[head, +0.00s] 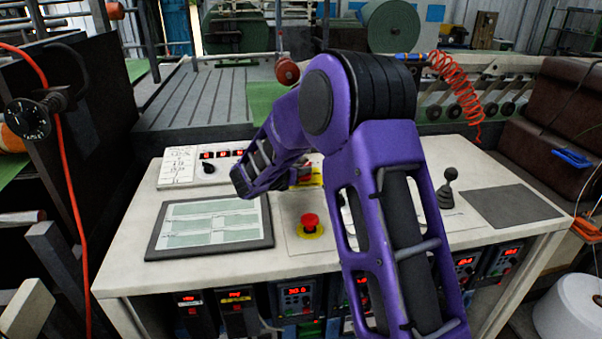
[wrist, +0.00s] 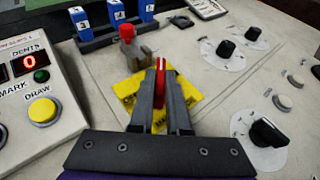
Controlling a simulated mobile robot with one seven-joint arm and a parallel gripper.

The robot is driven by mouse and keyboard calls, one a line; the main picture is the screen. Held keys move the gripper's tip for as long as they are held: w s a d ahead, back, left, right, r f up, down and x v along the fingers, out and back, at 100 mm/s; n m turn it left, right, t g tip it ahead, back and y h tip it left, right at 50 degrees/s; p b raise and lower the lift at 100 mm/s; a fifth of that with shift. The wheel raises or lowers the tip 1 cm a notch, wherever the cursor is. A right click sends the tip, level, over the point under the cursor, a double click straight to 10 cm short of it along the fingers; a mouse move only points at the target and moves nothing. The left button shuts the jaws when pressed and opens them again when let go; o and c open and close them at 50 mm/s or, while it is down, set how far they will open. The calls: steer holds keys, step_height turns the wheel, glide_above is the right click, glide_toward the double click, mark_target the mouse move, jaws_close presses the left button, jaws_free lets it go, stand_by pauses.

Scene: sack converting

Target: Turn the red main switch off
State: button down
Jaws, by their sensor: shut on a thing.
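The red main switch (wrist: 160,86) shows in the wrist view as a narrow red handle standing over a yellow plate (wrist: 126,88). My gripper (wrist: 161,72) is shut on this handle, with one grey finger on each side. The fingers cover much of the handle and the middle of the plate, so the switch's position marks cannot be read. In the head view my purple arm reaches over the white console and hides most of the switch. A piece of its yellow plate (head: 317,169) shows beside my arm.
In the head view a red mushroom button (head: 310,221) on a yellow ring, a flat screen (head: 212,226) and a joystick (head: 447,190) stand on the console. In the wrist view a red-topped grey part (wrist: 127,34) lies just beyond the fingers; black knobs (wrist: 268,132) are at right.

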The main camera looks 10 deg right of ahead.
steer(key=n+y+b, duration=0.1)
steer(key=n+t+y+b, duration=0.1)
steer(key=b, duration=0.1)
steer(key=shift+s+d+f+t, duration=0.15)
steer(key=shift+d+f+t, duration=0.05)
steer(key=shift+f+t, duration=0.1)
steer(key=n+y, duration=0.1)
steer(key=n+t+y+b, duration=0.1)
steer(key=y, duration=0.1)
steer(key=shift+d+r+n, duration=0.2)
steer(key=shift+n, duration=0.2)
steer(key=shift+d+n+y, duration=0.2)
steer(key=shift+n+y, duration=0.8)
steer(key=shift+y, duration=0.1)
steer(key=shift+d+r+n+y, duration=0.1)
steer(key=shift+d+n+y, duration=0.05)
steer(key=shift+n+y, duration=1.4)
steer(key=shift+d+n+y, duration=0.1)
steer(key=shift+n+y, duration=1.15)
steer(key=shift+y, duration=0.5)
steer(key=shift+w+d+n+g+y, duration=0.1)
steer(key=shift+n+g+y, duration=0.7)
steer(key=shift+n+y, duration=0.25)
steer(key=shift+w+d+n+g+y, duration=0.1)
steer(key=shift+n+g+y, duration=0.8)
steer(key=shift+n, duration=0.25)
steer(key=shift+y, duration=0.25)
steer(key=c, duration=0.9)
jaws_free()
